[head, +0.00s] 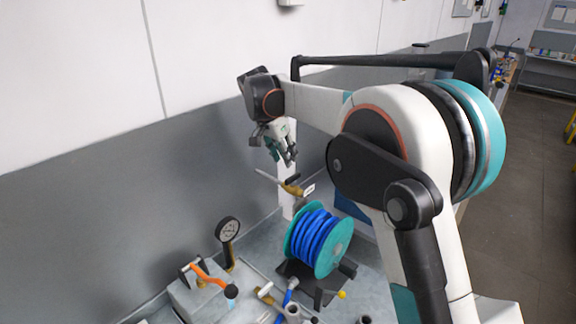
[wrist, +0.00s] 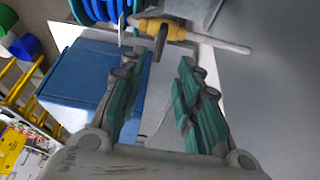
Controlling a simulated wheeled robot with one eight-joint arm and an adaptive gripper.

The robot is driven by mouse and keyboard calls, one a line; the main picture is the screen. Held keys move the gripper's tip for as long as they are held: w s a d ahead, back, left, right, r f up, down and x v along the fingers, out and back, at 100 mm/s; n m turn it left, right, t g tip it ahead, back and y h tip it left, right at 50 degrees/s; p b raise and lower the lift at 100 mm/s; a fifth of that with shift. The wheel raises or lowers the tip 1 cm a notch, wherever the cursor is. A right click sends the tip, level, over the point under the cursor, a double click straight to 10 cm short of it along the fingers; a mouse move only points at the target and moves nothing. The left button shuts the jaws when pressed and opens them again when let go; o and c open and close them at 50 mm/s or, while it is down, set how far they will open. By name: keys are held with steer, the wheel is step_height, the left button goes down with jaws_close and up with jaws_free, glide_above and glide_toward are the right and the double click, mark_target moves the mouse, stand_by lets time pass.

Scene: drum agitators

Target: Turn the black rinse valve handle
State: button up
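The black rinse valve handle (head: 293,179) sits on a small brass valve (head: 291,189) on a thin pipe, beside a white post. My gripper (head: 288,163) is just above it in the head view, fingers pointing down. In the wrist view, the pale yellow valve and pipe (wrist: 218,41) cross the top beyond the fingertips, with the dark handle (wrist: 161,42) at the valve. My gripper (wrist: 172,68) is open there, with a clear gap between its teal-padded fingers. No contact with the handle shows. A small white tag (head: 308,189) is beside the valve.
A blue hose reel (head: 319,240) stands close below the valve. A round gauge (head: 228,229) and an orange-handled valve (head: 208,275) are at lower left. The grey wall (head: 120,220) runs close behind. The wrist view shows a blue box (wrist: 85,85) at left.

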steer(key=shift+v, duration=1.3)
